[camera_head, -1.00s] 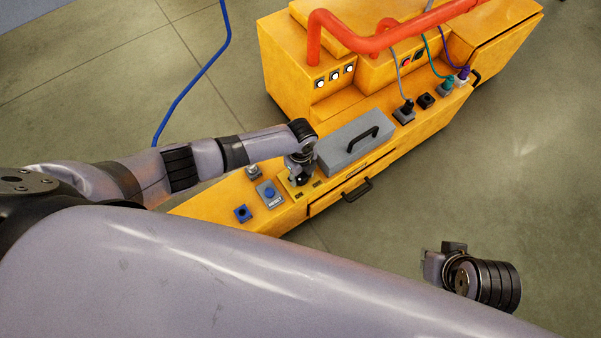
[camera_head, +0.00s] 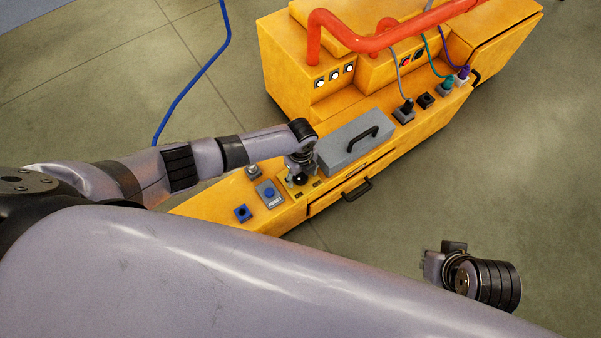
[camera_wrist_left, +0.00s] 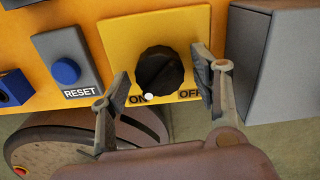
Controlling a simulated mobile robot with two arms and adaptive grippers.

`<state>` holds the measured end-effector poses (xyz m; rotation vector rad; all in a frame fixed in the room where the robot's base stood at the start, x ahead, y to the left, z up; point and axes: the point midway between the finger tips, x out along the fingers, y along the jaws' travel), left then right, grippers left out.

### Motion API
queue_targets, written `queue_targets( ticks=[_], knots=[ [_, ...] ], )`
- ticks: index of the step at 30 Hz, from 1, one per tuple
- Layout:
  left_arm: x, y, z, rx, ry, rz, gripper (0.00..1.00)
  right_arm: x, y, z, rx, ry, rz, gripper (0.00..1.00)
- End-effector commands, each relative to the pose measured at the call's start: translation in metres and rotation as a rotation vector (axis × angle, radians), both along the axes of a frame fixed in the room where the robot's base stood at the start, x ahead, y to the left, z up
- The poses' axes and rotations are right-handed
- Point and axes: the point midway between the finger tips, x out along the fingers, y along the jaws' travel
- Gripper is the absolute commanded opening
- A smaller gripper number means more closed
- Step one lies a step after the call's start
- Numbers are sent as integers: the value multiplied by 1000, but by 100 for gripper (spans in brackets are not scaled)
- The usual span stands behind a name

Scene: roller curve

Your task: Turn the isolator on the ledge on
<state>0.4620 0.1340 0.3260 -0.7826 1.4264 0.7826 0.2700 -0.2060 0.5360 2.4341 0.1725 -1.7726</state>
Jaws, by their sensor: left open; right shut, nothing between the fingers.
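The isolator is a black rotary knob (camera_wrist_left: 160,72) on a yellow plate (camera_wrist_left: 118,38) in the left wrist view. Its white dot is at the bottom, close to the ON label (camera_wrist_left: 137,99), with OFF to the right. My left gripper (camera_wrist_left: 163,65) is open, one finger on each side of the knob; I cannot tell whether they touch it. In the head view my left gripper (camera_head: 300,165) is over the ledge (camera_head: 225,200), left of the grey box. My right gripper (camera_head: 433,262) is shut and empty, away from the machine over the floor.
A blue RESET button (camera_wrist_left: 66,71) sits left of the isolator. A grey box (camera_head: 350,145) with a black handle stands close on its right. Blue socket (camera_head: 242,213) lies at the ledge's left end. Plugs with cables stand further right. Floor in front is clear.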

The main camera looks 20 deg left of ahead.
Motion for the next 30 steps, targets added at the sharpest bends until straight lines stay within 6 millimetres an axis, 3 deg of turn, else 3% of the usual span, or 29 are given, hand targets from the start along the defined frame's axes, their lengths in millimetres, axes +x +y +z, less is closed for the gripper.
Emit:
queue_targets(
  ticks=[9, 14, 30],
  knots=[
    [0, 1, 1, 1, -1, 2, 60, 2, 0, 1, 2, -5, -1, 0],
    [1, 1, 11, -1, -2, 2, 60, 1, 0, 1, 1, -3, -2, 0],
    [1, 0, 107, 0, -2, 0, 60, 0, 0, 0, 0, -1, 0, 0]
  ],
)
